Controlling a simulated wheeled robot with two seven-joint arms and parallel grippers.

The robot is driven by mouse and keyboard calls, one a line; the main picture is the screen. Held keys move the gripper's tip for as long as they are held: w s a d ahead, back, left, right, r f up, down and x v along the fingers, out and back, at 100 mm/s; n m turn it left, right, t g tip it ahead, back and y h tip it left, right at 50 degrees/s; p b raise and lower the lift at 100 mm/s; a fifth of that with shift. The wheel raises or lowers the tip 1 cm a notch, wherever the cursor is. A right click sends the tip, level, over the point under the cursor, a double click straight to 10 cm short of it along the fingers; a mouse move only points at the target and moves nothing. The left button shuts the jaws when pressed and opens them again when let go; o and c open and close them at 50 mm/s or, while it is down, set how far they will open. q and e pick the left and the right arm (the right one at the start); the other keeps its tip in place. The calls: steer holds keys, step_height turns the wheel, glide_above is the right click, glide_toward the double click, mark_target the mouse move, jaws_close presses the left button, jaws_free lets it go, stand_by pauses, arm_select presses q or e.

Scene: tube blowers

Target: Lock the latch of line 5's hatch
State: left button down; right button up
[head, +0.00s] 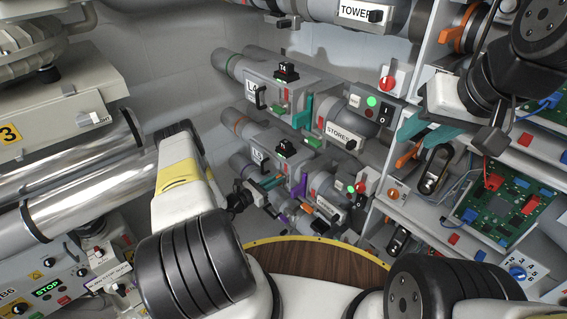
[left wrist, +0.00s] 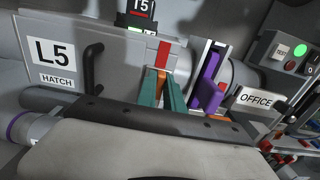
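Line 5's hatch, labelled L5 (left wrist: 52,52), fills the left of the left wrist view; its label also shows small in the head view (head: 257,154). A dark handle (left wrist: 92,66) stands on its cover. At its right end, below a red stripe, is the small orange latch (left wrist: 161,82). My left gripper's teal fingers (left wrist: 161,92) stand close on either side of it, seemingly closed on it. The fingers hide most of the latch. In the head view my left gripper (head: 270,182) is at line 5. My right gripper (head: 428,125) is at the right shelf, its opening unclear.
A purple gate handle (left wrist: 211,82) stands just right of the latch, before the OFFICE pipe (left wrist: 256,98). A TEST box (left wrist: 285,52) with a green light is further right. Line 4's hatch (head: 255,86) is above line 5. The round wooden top (head: 315,262) is below.

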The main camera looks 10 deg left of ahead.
arm_select(q)
steer(key=shift+m, duration=0.4)
steer(key=m, duration=0.8)
steer(key=shift+s+d+f, duration=0.2)
steer(key=shift+s+d, duration=0.1)
steer(key=shift+s, duration=0.05)
steer(key=m, duration=0.4)
steer(key=shift+s+d+f+m, duration=0.15)
steer(key=shift+f+m, duration=0.1)
steer(key=shift+m, duration=0.15)
steer(key=m, duration=0.4)
steer(key=shift+f, duration=0.25)
steer(key=shift+m, duration=0.3)
steer(key=c, duration=1.5)
jaws_free()
steer(key=shift+o, duration=0.2)
